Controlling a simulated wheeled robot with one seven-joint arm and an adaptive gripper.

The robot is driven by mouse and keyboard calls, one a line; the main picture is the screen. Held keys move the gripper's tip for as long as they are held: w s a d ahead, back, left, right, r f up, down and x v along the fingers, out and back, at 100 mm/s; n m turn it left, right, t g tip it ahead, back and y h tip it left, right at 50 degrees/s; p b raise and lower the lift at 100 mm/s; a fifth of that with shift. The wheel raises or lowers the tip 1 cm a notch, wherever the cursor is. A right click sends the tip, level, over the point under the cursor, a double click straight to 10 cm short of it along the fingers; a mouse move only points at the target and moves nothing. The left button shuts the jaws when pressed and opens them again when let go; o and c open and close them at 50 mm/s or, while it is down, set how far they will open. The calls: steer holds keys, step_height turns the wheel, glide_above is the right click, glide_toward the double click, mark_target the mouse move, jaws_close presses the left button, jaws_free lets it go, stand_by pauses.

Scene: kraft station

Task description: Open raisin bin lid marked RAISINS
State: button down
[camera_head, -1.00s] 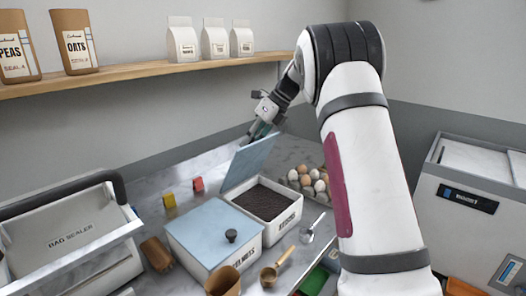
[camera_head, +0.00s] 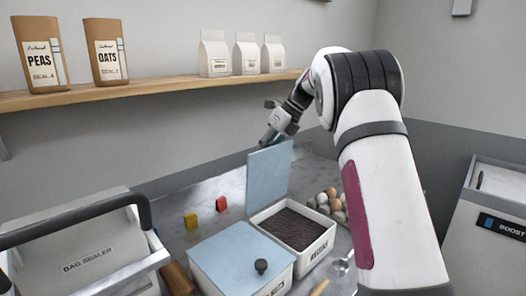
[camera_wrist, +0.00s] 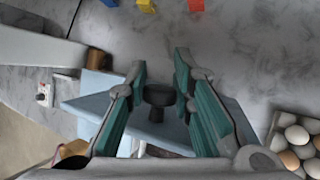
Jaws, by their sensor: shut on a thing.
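The raisin bin (camera_head: 318,249), a white box with a partly readable label on its front, is full of dark raisins (camera_head: 294,228). Its pale blue lid (camera_head: 268,176) stands nearly upright at the bin's back left edge, leaving the top uncovered. My gripper (camera_head: 268,137) is behind the lid, near its upper edge. In the wrist view, the teal-padded fingers of my gripper (camera_wrist: 160,70) are on either side of the lid's dark round knob (camera_wrist: 159,96) and hold it. The blue lid (camera_wrist: 152,125) shows below the knob. The head view hides the knob behind the lid.
A second bin with a closed blue lid (camera_head: 229,259) and dark knob stands at the front left. Eggs (camera_head: 328,203) sit to the right of the raisin bin. Yellow (camera_head: 191,220) and red (camera_head: 222,203) blocks lie behind left. The bag sealer (camera_head: 85,250) is far left; a shelf (camera_head: 170,88) runs above.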

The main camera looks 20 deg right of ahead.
steer(key=shift+f, duration=0.45)
steer(key=c, duration=1.4)
jaws_free()
steer(key=shift+f, duration=0.1)
steer(key=shift+o, duration=0.2)
steer(key=shift+r, duration=0.2)
steer(key=v, duration=1.2)
steer(key=shift+w+d, duration=0.1)
